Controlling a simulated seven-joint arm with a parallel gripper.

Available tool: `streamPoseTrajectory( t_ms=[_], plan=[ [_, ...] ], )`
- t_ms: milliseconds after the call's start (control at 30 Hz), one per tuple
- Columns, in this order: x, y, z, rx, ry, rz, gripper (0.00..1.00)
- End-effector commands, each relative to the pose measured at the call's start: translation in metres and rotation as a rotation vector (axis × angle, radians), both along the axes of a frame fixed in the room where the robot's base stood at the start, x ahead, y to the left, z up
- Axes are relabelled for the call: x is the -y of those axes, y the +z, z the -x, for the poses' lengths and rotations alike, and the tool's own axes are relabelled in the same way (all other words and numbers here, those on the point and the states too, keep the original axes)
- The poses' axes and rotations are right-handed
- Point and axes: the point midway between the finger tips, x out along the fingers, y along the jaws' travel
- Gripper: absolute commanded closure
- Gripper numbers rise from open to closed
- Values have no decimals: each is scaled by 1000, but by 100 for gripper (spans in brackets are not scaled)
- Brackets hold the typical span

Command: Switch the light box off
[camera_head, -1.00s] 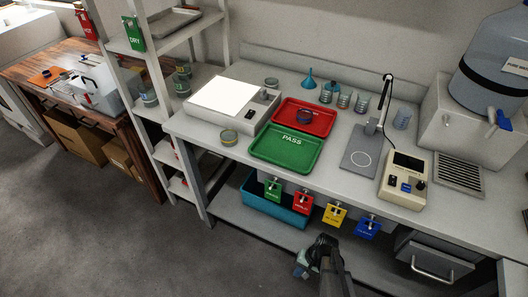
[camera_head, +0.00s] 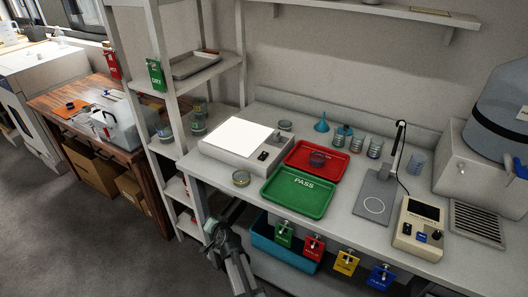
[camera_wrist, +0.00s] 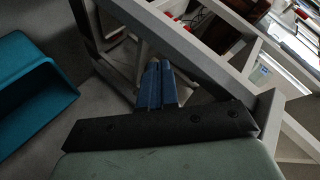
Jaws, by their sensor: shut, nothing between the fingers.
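The light box (camera_head: 218,154) stands on the left part of the bench, and its white top panel (camera_head: 239,132) glows brightly. A black rocker switch (camera_head: 263,156) and a dark knob (camera_head: 277,139) sit on the right side of its casing. My gripper (camera_head: 209,227) is below the bench's front edge, left of the teal bin, well apart from the light box. In the wrist view its blue fingers (camera_wrist: 158,84) are together and empty. The light box cannot be made out in the wrist view.
A green PASS tray (camera_head: 298,207) and a red tray (camera_head: 328,177) lie right of the light box. A small dish (camera_head: 241,178) sits in front of it. A white shelf rack (camera_head: 171,120) stands to its left. The teal bin (camera_head: 268,250) is under the bench.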

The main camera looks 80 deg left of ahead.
Motion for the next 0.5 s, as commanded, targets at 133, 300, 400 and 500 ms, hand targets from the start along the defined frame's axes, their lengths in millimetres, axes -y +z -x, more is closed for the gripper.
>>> streamPoseTrajectory(
  t_ms=[133, 300, 400, 500],
  plan=[
    [-38, 70, 41, -25, -98, -213, 100],
    [-58, 139, 74, -63, -221, -411, 100],
    [-61, 167, 86, -83, -276, -487, 100],
    [-62, 188, 96, -97, -321, -545, 100]
  ],
)
